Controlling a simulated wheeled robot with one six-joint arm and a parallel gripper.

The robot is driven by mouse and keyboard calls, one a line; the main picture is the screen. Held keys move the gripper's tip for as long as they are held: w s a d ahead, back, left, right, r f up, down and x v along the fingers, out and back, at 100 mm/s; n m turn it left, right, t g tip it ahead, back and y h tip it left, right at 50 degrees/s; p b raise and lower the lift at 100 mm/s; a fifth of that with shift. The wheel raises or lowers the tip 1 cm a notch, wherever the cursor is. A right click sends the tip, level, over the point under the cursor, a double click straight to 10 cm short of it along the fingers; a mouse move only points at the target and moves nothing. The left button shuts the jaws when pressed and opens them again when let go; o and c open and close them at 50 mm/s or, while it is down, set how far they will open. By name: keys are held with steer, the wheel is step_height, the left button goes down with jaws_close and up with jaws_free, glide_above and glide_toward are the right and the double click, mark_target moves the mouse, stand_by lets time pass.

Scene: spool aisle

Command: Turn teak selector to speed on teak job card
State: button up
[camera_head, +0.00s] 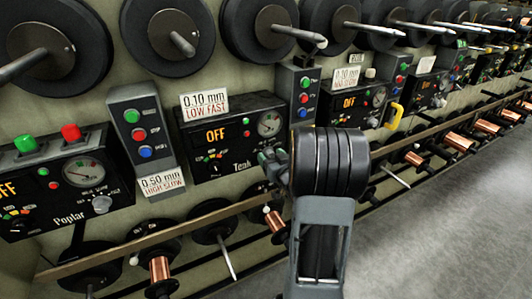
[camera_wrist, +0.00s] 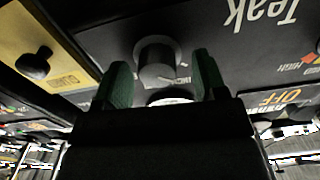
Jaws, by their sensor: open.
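The Teak panel (camera_head: 222,150) is a black box with an orange OFF display and a round gauge. A white card (camera_head: 204,105) on top of it reads 0.10 mm, LOW FAST. My gripper (camera_head: 268,160) is at the panel's lower right and hides part of it. In the wrist view the panel (camera_wrist: 225,45) appears upside down. A grey round knob (camera_wrist: 157,55), apparently the selector, stands between the green fingertips of my open gripper (camera_wrist: 160,80). I cannot tell whether they touch it. Its pointer and speed labels are not readable.
The Poplar panel (camera_head: 68,185) is at left, beside a button box (camera_head: 140,125) with a 0.50 mm HIGH SLOW card (camera_head: 163,183). Another button box (camera_head: 302,95) is right of Teak. Black spools (camera_head: 262,28) line the top; a rail (camera_head: 205,221) runs below. Grey floor (camera_head: 450,220) is clear at right.

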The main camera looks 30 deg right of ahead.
steer(key=shift+w+d, duration=0.15)
steer(key=shift+w, duration=0.2)
steer(key=c, duration=0.9)
